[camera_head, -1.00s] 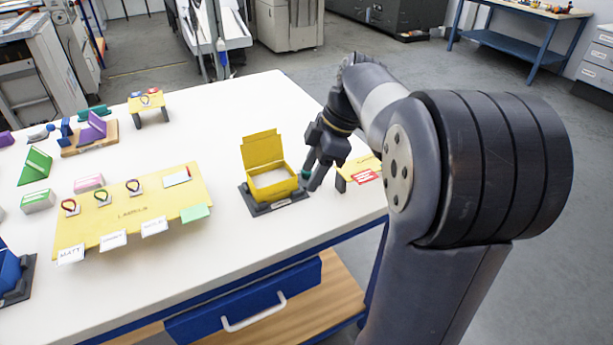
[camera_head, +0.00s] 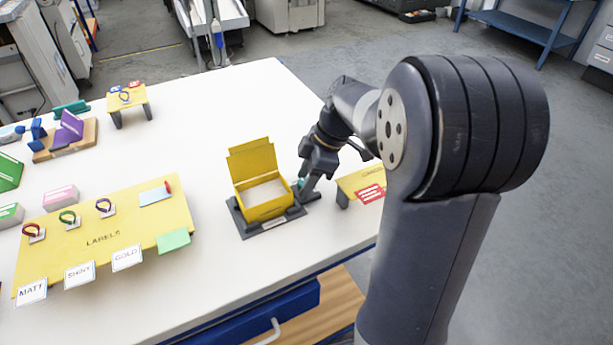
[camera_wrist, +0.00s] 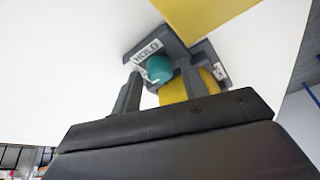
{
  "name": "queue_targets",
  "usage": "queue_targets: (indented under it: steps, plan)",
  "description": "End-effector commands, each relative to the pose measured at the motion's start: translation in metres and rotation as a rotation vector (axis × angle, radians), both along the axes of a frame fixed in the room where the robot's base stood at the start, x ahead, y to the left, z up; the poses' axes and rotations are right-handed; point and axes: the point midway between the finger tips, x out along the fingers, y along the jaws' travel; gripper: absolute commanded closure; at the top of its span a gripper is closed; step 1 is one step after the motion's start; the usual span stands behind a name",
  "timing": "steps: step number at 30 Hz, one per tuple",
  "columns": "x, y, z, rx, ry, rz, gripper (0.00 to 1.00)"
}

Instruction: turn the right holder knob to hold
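The yellow box (camera_head: 263,195), with its lid up, sits in a dark holder (camera_head: 240,222) on the white table. A small teal knob (camera_wrist: 160,68) is at the holder's right side, beside a label reading HOLD (camera_wrist: 147,51). Only a bit of the knob (camera_head: 301,183) shows in the head view. My gripper (camera_head: 308,183) is over the holder's right end, pointing down. In the wrist view its two fingers (camera_wrist: 163,82) are apart, with the knob seen between them. Contact with the knob cannot be told. The knob's pointer setting is not clear.
A small yellow stand (camera_head: 352,184) with a red-marked card is just right of my gripper. A yellow LABELS board (camera_head: 130,225) with cards and rings lies to the left. Another yellow stand (camera_head: 127,100) is at the back left. The table between is clear.

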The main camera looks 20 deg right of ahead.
Motion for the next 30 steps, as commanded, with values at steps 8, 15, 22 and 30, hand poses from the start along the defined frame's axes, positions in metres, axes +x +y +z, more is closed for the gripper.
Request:
queue_targets:
  steps: [8, 15, 22, 30]
  plan:
    - [0.0001, -0.0001, 0.0002, 0.0, 0.0, 0.0, 0.81]
    - [0.0001, -0.0001, 0.0003, 0.0, -0.001, 0.0, 0.97]
    - [-0.0003, 0.0, -0.0003, 0.0, -0.001, -0.032, 0.97]
    - [-0.0013, 0.0004, -0.001, -0.001, -0.003, -0.183, 0.97]
